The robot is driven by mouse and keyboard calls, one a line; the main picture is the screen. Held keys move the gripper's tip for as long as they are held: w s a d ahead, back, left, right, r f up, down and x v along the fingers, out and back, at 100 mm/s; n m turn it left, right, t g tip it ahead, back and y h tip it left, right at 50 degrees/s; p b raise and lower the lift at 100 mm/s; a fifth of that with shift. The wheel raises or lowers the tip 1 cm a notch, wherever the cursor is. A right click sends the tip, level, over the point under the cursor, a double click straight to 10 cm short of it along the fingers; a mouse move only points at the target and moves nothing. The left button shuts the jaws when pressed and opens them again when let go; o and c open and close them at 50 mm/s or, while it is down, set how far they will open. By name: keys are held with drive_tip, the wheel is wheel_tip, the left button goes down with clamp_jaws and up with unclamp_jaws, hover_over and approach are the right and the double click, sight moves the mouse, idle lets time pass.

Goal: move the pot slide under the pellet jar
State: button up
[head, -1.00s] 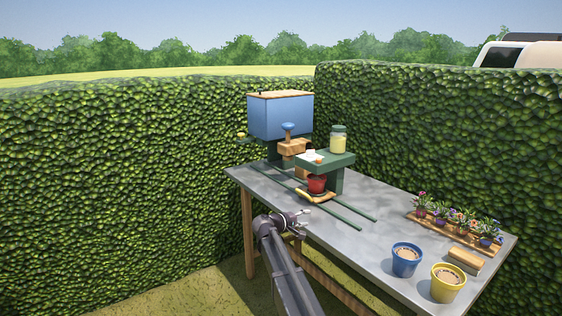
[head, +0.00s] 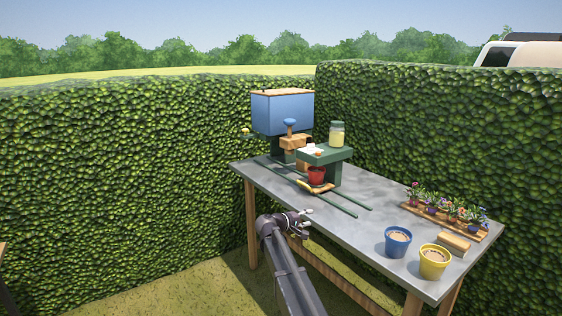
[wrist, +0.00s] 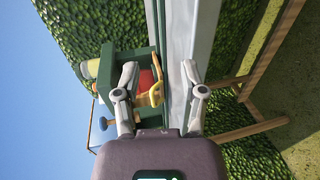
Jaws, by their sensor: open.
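The pot slide is a wooden plate (head: 324,188) with a yellow handle (head: 304,186), on the table under the green stand's shelf. A red pot (head: 316,175) stands on it. The pellet jar (head: 337,133), clear with pale yellow contents, stands upright on the shelf (head: 336,156), to the right of the red pot in the head view. My gripper (head: 306,220) is open and empty in front of the table's near edge, apart from the slide. In the sideways wrist view, the handle (wrist: 154,95) shows between the open fingers (wrist: 159,68), farther off.
Two green rails (head: 334,203) run along the tabletop. A blue hopper (head: 282,113) and a blue-topped knob (head: 290,123) stand behind. Blue (head: 398,242) and yellow (head: 434,262) pots, a wooden block (head: 453,243) and a flower tray (head: 442,219) occupy the right end. Hedges surround the table.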

drive_tip(key=s+d+f+m+g+y, duration=0.25)
drive_tip(key=s+d+f, duration=0.25)
drive_tip(key=s, duration=0.5)
drive_tip(key=s+d+f+m+g+y, duration=0.25)
drive_tip(key=s+d+f+g, duration=0.2)
drive_tip(key=s, duration=0.55)
drive_tip(key=s+a+f+m+g+y, duration=0.1)
drive_tip(key=s+f+y, duration=0.25)
drive_tip(key=s, duration=0.65)
drive_tip(key=s+f+m+g+y, duration=0.15)
drive_tip(key=s+y, duration=0.25)
drive_tip(key=s, duration=0.5)
wheel_tip(320, 180, up, 21)
drive_tip(key=p, duration=2)
drive_tip(key=shift+s+a+f+p, duration=0.2)
drive_tip(key=shift+s+a+p, duration=0.15)
drive_tip(key=shift+s, duration=0.05)
